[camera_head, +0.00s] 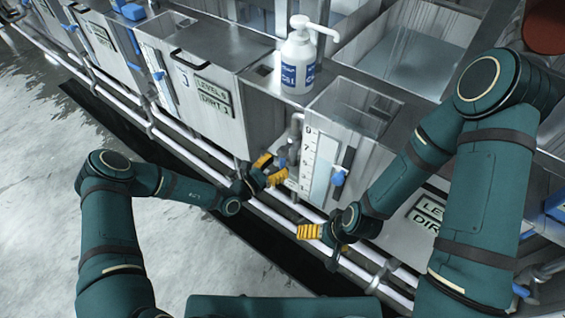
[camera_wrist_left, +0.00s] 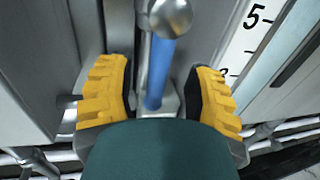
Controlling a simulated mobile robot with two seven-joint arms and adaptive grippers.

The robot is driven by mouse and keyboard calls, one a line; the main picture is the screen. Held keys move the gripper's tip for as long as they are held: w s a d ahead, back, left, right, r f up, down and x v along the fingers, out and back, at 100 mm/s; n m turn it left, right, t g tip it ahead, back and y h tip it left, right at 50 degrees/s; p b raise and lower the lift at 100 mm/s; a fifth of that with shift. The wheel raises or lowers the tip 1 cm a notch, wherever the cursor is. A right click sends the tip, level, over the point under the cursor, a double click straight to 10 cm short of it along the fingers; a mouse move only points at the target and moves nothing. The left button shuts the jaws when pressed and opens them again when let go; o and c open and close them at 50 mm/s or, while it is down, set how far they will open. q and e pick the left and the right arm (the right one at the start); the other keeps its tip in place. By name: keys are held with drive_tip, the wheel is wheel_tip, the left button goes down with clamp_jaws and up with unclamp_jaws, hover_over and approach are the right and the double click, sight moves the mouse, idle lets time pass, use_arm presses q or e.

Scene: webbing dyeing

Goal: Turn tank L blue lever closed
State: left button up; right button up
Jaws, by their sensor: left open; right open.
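The blue lever (camera_wrist_left: 158,72) hangs from a round metal valve end (camera_wrist_left: 170,16) in the left wrist view. My left gripper (camera_head: 270,169) is open at the valve. Its yellow fingers stand on either side of the lever in the left wrist view (camera_wrist_left: 161,82), with visible gaps, so they do not grip it. My right gripper (camera_head: 309,231) is open and empty, in front of the right tank, lower in the head view.
A white pump bottle (camera_head: 298,62) stands on the ledge above the valve. A level scale (camera_head: 307,158) and another blue handle (camera_head: 338,178) are on the right tank's front. White pipes (camera_head: 205,150) run along the tank fronts. The floor at left is open.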

use_arm(q)
drive_tip(key=shift+x, duration=1.4)
use_arm(e)
drive_tip(key=shift+f, duration=0.25)
use_arm(q)
drive_tip(key=shift+o, duration=0.3)
clamp_jaws()
